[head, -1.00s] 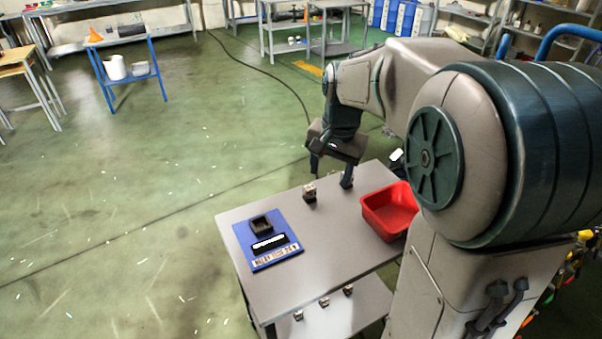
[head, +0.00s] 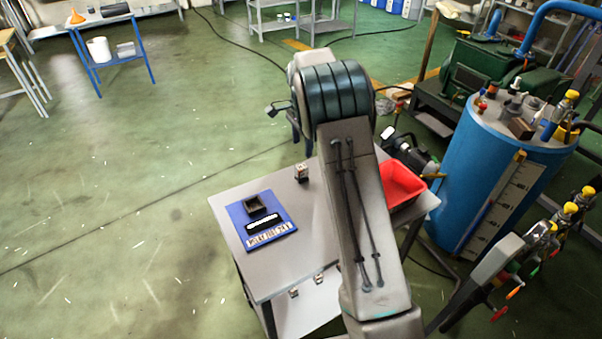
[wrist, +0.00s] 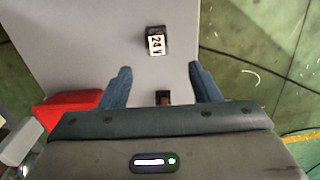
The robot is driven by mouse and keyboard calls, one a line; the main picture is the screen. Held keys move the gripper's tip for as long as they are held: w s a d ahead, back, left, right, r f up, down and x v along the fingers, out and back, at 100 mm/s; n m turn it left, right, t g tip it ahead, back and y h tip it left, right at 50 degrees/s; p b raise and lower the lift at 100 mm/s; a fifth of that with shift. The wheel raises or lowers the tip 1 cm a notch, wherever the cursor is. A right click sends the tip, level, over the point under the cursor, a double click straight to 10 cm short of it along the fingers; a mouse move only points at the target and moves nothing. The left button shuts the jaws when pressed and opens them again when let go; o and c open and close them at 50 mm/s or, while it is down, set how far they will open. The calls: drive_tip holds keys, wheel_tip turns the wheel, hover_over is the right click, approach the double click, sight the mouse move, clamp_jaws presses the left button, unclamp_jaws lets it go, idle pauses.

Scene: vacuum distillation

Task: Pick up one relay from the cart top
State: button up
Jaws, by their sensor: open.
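A relay (head: 301,172) stands on the grey cart top (head: 285,205) near its far edge. In the wrist view, a dark relay with a white "24 V" label (wrist: 157,41) stands ahead of the fingertips. A second small dark object, probably another relay (wrist: 163,97), shows between the fingers, partly hidden by the gripper body. My gripper (wrist: 160,69) is open over the cart top with nothing held. In the head view, my arm hides most of the gripper and part of the cart top.
A blue mat (head: 283,228) with a black square holder (head: 263,206) and a dark strip lies at the left of the cart top. A red bin (head: 402,185) is at the right. Small relay-like items (head: 318,278) sit on the lower shelf. A blue tank (head: 500,180) stands to the right.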

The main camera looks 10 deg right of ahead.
sight(301, 166)
wheel_tip(301, 166, down, 5)
drive_tip(key=shift+r, duration=0.15)
drive_tip(key=shift+s+a+f+p, duration=0.15)
drive_tip(key=shift+f+p, duration=0.2)
drive_tip(key=shift+f, duration=1)
drive_tip(key=shift+s+a+f+p, duration=0.15)
drive_tip(key=shift+f+p, duration=0.15)
drive_tip(key=shift+f, duration=1)
drive_tip(key=shift+d, duration=0.1)
drive_tip(key=c, duration=1.1)
